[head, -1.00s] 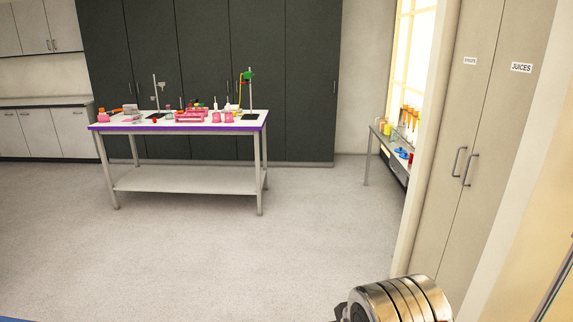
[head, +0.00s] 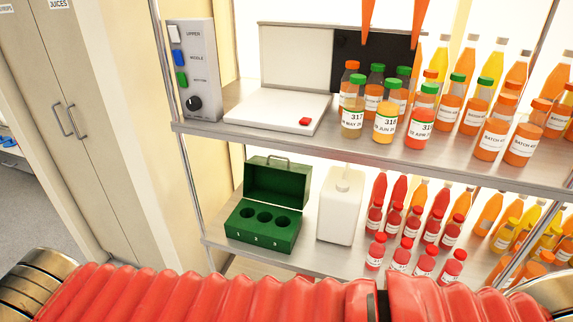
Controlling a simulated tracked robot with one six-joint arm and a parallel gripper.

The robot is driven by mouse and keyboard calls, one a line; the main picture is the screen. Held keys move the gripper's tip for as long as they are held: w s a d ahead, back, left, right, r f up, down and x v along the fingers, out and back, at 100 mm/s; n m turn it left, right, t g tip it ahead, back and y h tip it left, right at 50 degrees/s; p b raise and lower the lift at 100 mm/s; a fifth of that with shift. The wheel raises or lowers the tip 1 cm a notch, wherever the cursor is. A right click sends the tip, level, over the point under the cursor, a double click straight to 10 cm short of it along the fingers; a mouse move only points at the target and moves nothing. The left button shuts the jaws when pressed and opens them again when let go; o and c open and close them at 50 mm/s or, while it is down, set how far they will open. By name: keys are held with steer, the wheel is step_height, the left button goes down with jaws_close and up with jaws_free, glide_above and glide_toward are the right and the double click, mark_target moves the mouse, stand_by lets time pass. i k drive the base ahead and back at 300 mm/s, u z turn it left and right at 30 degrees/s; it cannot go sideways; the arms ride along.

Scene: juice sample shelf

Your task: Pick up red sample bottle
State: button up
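Three sample bottles with printed number labels stand at the front of the upper shelf. The red-orange sample bottle (head: 421,115) has a green cap and is the rightmost of the three, upright. The rest of the gripper is out of view.
A white flat device (head: 275,108) with a red button lies left of the bottles; a grey switch panel (head: 192,70) is on the left post. Below stand an open green box (head: 262,228) with three empty holes, a white container (head: 341,205) and several red bottles (head: 376,251). Orange bottles crowd behind.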

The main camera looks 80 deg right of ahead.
mark_target(426, 263)
steer(key=z, duration=4.2)
